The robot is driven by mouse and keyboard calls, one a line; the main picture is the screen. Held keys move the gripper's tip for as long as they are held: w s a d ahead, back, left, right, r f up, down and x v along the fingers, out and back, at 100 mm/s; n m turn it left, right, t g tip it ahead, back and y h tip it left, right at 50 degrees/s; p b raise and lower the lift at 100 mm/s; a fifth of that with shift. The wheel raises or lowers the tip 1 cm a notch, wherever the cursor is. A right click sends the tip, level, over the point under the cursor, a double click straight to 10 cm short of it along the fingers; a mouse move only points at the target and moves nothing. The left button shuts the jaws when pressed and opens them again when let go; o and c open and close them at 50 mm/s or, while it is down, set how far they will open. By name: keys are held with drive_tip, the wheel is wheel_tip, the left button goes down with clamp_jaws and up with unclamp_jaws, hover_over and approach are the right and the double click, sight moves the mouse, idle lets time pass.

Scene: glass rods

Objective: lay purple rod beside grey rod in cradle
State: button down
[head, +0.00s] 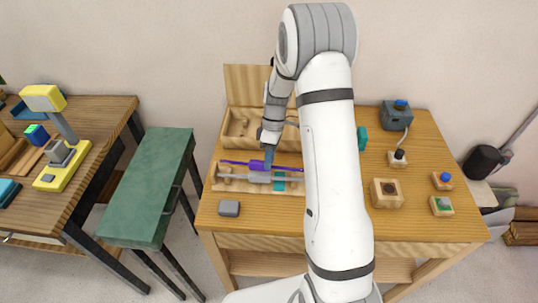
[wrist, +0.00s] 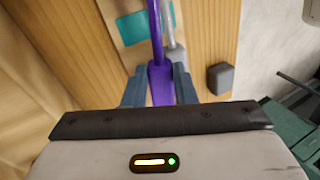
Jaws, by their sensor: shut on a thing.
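The purple rod (head: 238,163) is thin with a thicker middle part. My gripper (head: 268,154) is shut on that thicker part; the wrist view shows the purple rod (wrist: 160,81) between the two blue-grey fingers (wrist: 159,87). The grey rod (head: 238,177) lies along the light wooden cradle (head: 225,187) on the table. In the head view the purple rod runs roughly parallel to the grey rod, just behind it. In the wrist view the grey rod (wrist: 175,52) is right next to it. I cannot tell whether the purple rod touches the cradle. My arm hides the right ends of both rods.
An open wooden box (head: 240,122) stands behind the cradle. A grey block (head: 229,208) is at the table's front left. A teal patch (head: 280,182) shows at the cradle. Several small button boxes and a wooden block (head: 387,193) stand right of my arm. A green bench (head: 148,185) is left.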

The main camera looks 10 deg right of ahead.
drive_tip(key=shift+s+f, duration=0.1)
drive_tip(key=shift+f, duration=0.65)
drive_tip(key=shift+r, duration=0.1)
drive_tip(key=shift+r, duration=0.5)
drive_tip(key=shift+f+b, duration=0.25)
drive_tip(key=shift+b, duration=0.05)
drive_tip(key=shift+f+n+b, duration=0.25)
drive_tip(key=shift+n+b, duration=0.05)
drive_tip(key=shift+n, duration=0.3)
drive_tip(key=shift+f, duration=0.15)
